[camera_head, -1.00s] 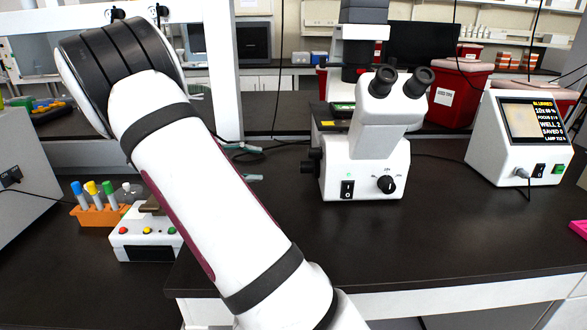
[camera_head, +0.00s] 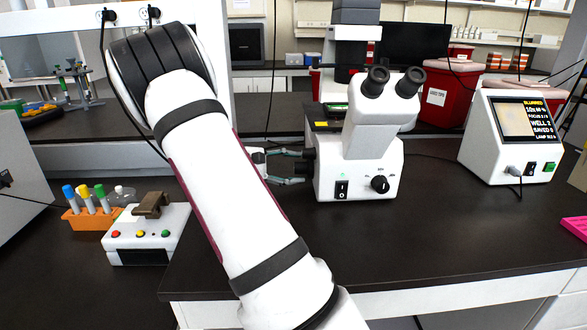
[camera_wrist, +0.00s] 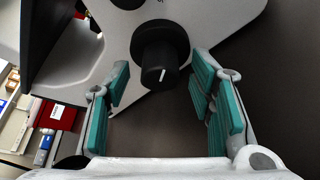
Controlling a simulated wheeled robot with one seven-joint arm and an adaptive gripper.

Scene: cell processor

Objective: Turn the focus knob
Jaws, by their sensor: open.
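The microscope (camera_head: 362,130) stands on the dark bench, white with black eyepieces. Its black focus knob (camera_head: 308,167) is on the left side of the base, beside my fingertips. In the wrist view the knob (camera_wrist: 160,55) is large, with a white mark, just beyond the fingertips and between their lines. My gripper (camera_head: 290,167) reaches from behind my arm with its teal fingers apart. I cannot tell whether a finger touches the knob.
A monitor box (camera_head: 514,137) to the right shows "BLURRED". A small white device (camera_head: 150,235) with coloured buttons and an orange tube rack (camera_head: 92,219) stand at left. A red bin (camera_head: 449,97) is behind. The bench right of the microscope is mostly clear.

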